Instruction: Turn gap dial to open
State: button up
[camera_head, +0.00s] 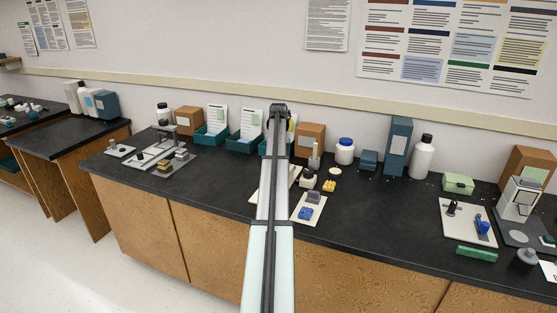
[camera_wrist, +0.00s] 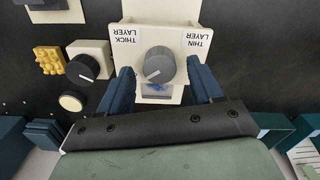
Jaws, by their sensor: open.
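In the wrist view a round grey dial (camera_wrist: 159,65) with a pale pointer mark sits on a cream panel (camera_wrist: 160,30). The pointer aims to the lower left of the picture. The panel carries upside-down labels, THICK LAYER (camera_wrist: 124,44) on the left and THIN LAYER (camera_wrist: 197,42) on the right. No label reads "gap" or "open". My gripper (camera_wrist: 161,76) is open, its dark blue fingers on either side of the dial with space between. Contact is not visible. In the head view my arm hides the dial and the fingers.
Left of the panel in the wrist view are a cream block with a black knob (camera_wrist: 83,69), a yellow piece (camera_wrist: 50,60) and a round cream piece (camera_wrist: 71,101). In the head view, a white bottle with a blue lid (camera_head: 345,152) and a tall blue box (camera_head: 397,146) stand behind.

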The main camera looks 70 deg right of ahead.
notch_tip(320, 180, up, 13)
dwell(0.4)
jog(key=shift+f, duration=0.15)
dwell(0.4)
